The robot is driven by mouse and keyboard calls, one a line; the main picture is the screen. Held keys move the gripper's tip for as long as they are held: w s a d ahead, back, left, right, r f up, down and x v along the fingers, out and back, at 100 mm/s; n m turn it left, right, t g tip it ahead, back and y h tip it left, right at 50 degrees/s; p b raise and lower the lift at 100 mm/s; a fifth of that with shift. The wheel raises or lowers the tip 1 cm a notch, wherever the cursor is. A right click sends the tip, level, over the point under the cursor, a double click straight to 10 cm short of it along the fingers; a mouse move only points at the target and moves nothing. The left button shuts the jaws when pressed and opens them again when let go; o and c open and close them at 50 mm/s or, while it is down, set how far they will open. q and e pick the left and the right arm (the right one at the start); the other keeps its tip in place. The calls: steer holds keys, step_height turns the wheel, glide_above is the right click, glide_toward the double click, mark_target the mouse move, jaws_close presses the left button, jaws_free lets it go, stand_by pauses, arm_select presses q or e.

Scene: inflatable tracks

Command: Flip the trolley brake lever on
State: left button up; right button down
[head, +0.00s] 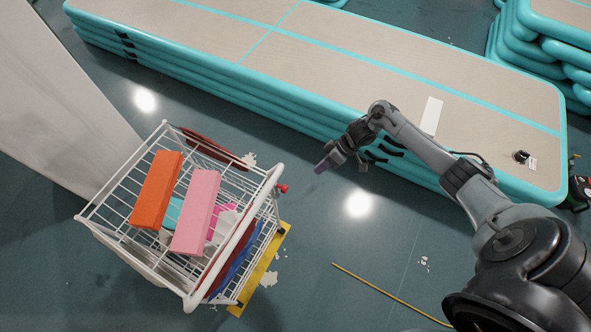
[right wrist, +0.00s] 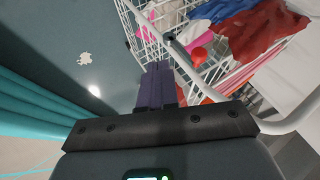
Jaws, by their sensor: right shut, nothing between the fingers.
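The trolley is a white wire cart (head: 277,172) at the left of the head view, with a red-knobbed brake lever (head: 282,188) at its right side, near the upper corner. In the right wrist view the red knob (right wrist: 198,56) is by the trolley's grey-white rail (right wrist: 181,52). My right gripper (head: 321,166), with purple fingertips, is shut and empty, up and to the right of the lever and apart from it in the head view. Its fingers (right wrist: 157,88) point toward the trolley in the wrist view, left of and below the knob. My left gripper is not in view.
An orange block (head: 157,190) and a pink block (head: 195,212) lie on the trolley, with cloths (right wrist: 262,32) inside. Stacked teal-edged inflatable tracks (head: 330,60) fill the back. A pale wall or panel (head: 50,95) stands left. Floor (head: 350,270) right of the trolley is mostly clear.

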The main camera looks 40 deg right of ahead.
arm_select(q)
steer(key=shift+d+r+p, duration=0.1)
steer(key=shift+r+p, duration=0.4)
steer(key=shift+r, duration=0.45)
arm_select(e)
steer(key=r, duration=0.1)
steer(key=w+r, duration=0.2)
steer(key=shift+d+r, duration=0.2)
steer(key=shift+r, duration=0.15)
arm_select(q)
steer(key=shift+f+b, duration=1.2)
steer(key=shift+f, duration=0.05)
arm_select(e)
steer(key=w+a+f, duration=0.2)
steer(key=a+f, duration=0.5)
steer(key=a, duration=0.2)
steer(key=shift+a, duration=0.25)
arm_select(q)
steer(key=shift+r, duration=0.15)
